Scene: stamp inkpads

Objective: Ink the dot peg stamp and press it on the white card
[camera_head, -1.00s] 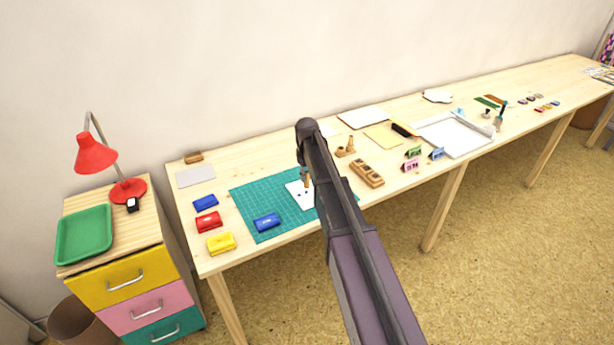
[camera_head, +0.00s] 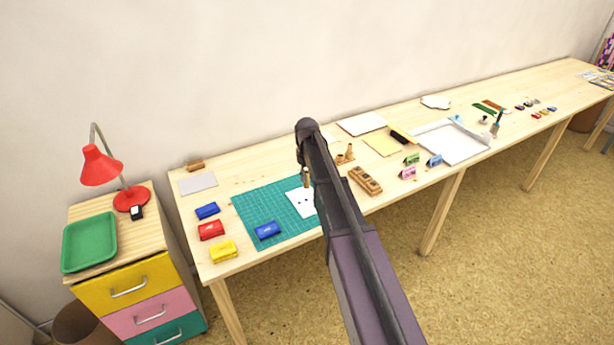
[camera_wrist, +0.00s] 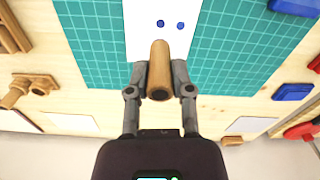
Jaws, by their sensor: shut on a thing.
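My gripper (camera_wrist: 160,80) is shut on the wooden dot peg stamp (camera_wrist: 160,60), whose round end faces the wrist camera. The peg's lower end is hidden in the wrist view. The peg (camera_head: 306,180) shows above the white card (camera_head: 296,208) in the head view. The card also shows in the wrist view (camera_wrist: 142,18) with two blue dots on it. It lies on the green cutting mat (camera_head: 262,206). A blue inkpad (camera_head: 267,231) sits on the mat; blue (camera_head: 207,211), red (camera_head: 211,230) and yellow (camera_head: 223,251) inkpads stand left of it.
A wooden holder block (camera_head: 365,181) lies right of the mat, with wooden pieces (camera_head: 345,155) behind it. Small stands (camera_head: 410,165) and a white tray (camera_head: 455,150) are farther right. A grey sheet (camera_head: 197,183) lies at the back left.

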